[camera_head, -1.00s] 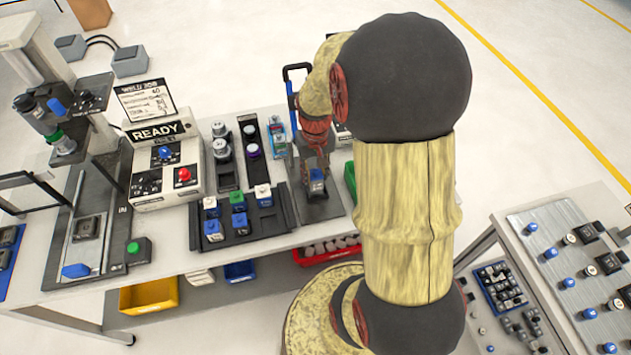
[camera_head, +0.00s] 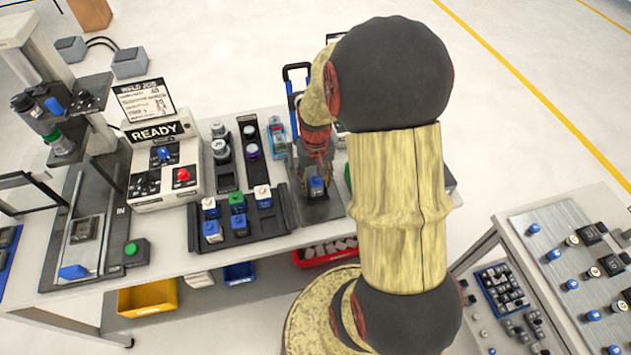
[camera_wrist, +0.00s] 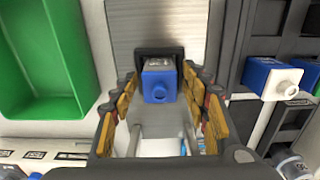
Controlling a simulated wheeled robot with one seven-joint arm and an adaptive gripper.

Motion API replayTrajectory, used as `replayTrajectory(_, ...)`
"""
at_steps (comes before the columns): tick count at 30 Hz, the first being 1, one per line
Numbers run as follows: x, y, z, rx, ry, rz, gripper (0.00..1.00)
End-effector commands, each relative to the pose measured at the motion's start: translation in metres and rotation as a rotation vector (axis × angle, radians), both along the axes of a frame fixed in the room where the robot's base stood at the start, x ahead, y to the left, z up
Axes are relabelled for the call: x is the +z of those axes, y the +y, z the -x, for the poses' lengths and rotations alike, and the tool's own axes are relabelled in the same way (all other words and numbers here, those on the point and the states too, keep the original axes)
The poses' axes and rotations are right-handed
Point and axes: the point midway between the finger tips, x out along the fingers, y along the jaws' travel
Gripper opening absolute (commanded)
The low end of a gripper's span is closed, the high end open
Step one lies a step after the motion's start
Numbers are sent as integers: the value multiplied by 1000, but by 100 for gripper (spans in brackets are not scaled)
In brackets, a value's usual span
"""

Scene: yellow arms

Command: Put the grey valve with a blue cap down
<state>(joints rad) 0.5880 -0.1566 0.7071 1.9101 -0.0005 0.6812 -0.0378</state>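The grey valve with a blue cap (camera_wrist: 158,82) sits at a black holder (camera_wrist: 160,53) on a grey metal plate (camera_wrist: 158,25). In the head view its blue part (camera_head: 316,182) shows low over the same plate (camera_head: 322,209). My gripper (camera_wrist: 160,75) points down at it, one finger on each side. The fingers look spread, with a narrow gap to the valve on each side. In the head view my gripper (camera_head: 316,168) is partly covered by its own links. The valve's underside is hidden.
A black tray (camera_head: 283,192) with several blue, white and green valves stands just left of the plate. A green bin (camera_wrist: 45,60) lies close on the other side. A control box marked READY (camera_head: 155,204) stands further left. My arm hides the table's right part.

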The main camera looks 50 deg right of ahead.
Motion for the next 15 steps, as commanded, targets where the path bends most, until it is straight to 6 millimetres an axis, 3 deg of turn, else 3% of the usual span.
replayTrajectory(9,2,0,0,0,-1,1,48)
replayTrajectory(15,26,-1,-1,0,-3,2,48)
